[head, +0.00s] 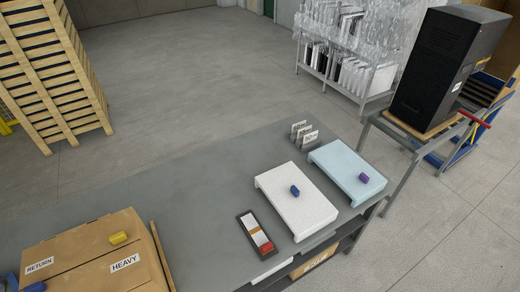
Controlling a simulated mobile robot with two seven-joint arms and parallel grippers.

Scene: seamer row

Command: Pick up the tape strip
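A small dark tray (242,218) lies on the grey bench, left of the white padded board. In it are a white piece (250,222) with a tan band (257,232) and a red block (266,247) at the near end. No thing is clearly readable as the tape strip; the tan band is a possible match, but I cannot tell. Neither of my grippers shows in the head view.
On the grey bench (190,180) are a white board (305,215) with a blue block (295,190), a light blue board (340,165) with a purple block (364,178), small label cards (309,136) and a carton (75,260) with a yellow block (118,238). The bench middle is clear.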

